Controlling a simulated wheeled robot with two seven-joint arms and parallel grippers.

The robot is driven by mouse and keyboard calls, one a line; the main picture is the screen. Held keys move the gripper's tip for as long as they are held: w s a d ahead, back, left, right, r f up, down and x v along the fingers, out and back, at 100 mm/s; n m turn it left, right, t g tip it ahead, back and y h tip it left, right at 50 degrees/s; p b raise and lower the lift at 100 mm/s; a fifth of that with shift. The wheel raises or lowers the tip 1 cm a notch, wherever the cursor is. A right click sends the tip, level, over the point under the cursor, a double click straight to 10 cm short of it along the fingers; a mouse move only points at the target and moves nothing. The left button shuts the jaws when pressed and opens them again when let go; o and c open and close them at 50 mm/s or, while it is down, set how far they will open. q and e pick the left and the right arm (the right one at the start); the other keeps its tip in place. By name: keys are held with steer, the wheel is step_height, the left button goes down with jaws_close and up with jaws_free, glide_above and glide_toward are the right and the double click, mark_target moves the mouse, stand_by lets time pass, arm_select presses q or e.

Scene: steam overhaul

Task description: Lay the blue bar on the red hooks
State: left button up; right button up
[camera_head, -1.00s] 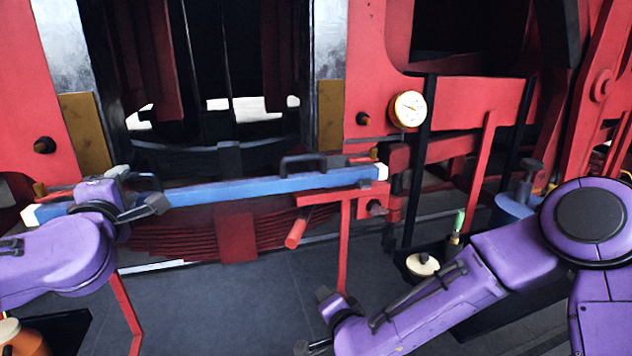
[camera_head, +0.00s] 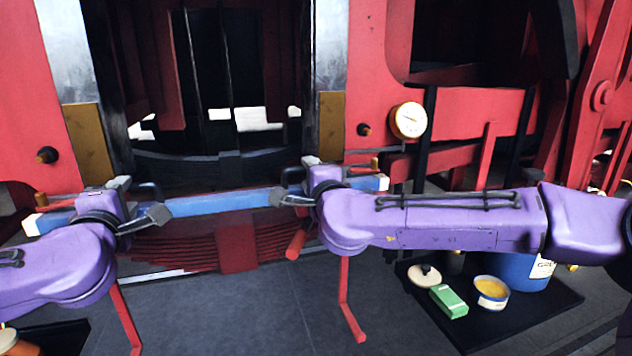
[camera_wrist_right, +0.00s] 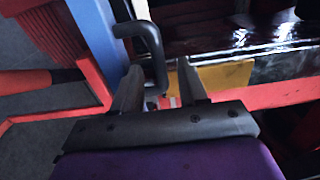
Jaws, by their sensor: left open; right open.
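The blue bar (camera_head: 225,202) lies level across the red frame, with pale ends and a black handle near each end. My left gripper (camera_head: 142,202) is open at the left handle (camera_head: 150,188). My right gripper (camera_head: 292,188) is open at the right handle. In the right wrist view the black handle (camera_wrist_right: 150,45) reaches down between the open fingers (camera_wrist_right: 162,92), nearer the left one. My right arm hides part of that end, and I cannot tell whether bar and hook touch.
A pressure gauge (camera_head: 409,120) is on the red frame behind. A dark mat (camera_head: 535,318) at lower right holds a green box (camera_head: 449,301), a yellow-topped tin (camera_head: 491,292) and a blue drum (camera_head: 522,270). The floor (camera_head: 240,315) in front is clear.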

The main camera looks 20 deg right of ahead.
mark_target(131, 188)
steer(key=w, duration=0.4)
arm_select(q)
steer(key=shift+s, duration=0.15)
arm_select(e)
steer(key=s, duration=0.4)
steer(key=shift+s, duration=0.3)
arm_select(q)
steer(key=shift+w, duration=0.2)
arm_select(e)
steer(key=shift+f, duration=0.1)
arm_select(q)
steer(key=shift+w, duration=2.4)
